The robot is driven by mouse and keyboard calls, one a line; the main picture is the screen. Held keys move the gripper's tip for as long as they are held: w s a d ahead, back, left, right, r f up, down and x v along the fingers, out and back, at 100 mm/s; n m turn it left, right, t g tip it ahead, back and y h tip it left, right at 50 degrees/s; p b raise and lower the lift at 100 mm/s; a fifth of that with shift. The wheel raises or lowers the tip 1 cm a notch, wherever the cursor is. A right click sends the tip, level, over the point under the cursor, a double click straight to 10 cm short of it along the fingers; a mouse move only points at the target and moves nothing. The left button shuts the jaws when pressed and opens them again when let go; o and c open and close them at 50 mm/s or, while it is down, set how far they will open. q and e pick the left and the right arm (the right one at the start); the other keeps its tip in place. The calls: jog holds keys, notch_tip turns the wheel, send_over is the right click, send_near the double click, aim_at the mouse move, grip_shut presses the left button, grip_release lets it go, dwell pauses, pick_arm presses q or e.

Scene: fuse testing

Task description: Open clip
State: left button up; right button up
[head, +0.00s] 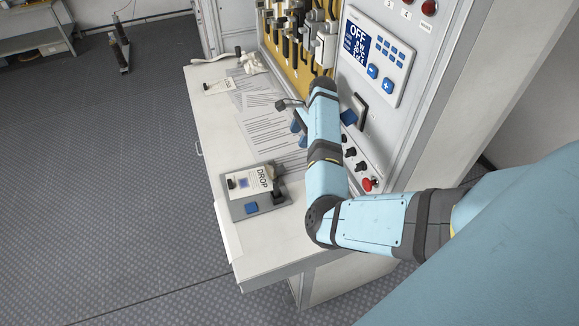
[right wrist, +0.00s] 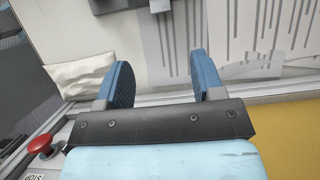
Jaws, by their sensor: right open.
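My right gripper (head: 297,120) is beside the test panel, above the paper sheets on the worktop and partly hidden by my forearm. In the right wrist view its two blue finger pads (right wrist: 162,72) stand apart with nothing between them. I cannot pick out the clip for certain. A grey lever-like fixture (head: 326,46) on the yellow board (head: 270,38) is beyond the gripper and apart from it. Several dark fittings hang on the same board. My left gripper is not in view.
The panel bears a display (head: 358,42) reading OFF, a black handle (head: 360,110) and a red button (head: 370,184). A tray labelled DROP (head: 248,208) lies on the worktop's near part. Printed sheets (head: 270,133) cover its middle. Open floor (head: 110,190) lies left.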

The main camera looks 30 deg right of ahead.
aim_at(276, 169)
jog(key=x, duration=1.4)
jog(key=shift+c, duration=0.3)
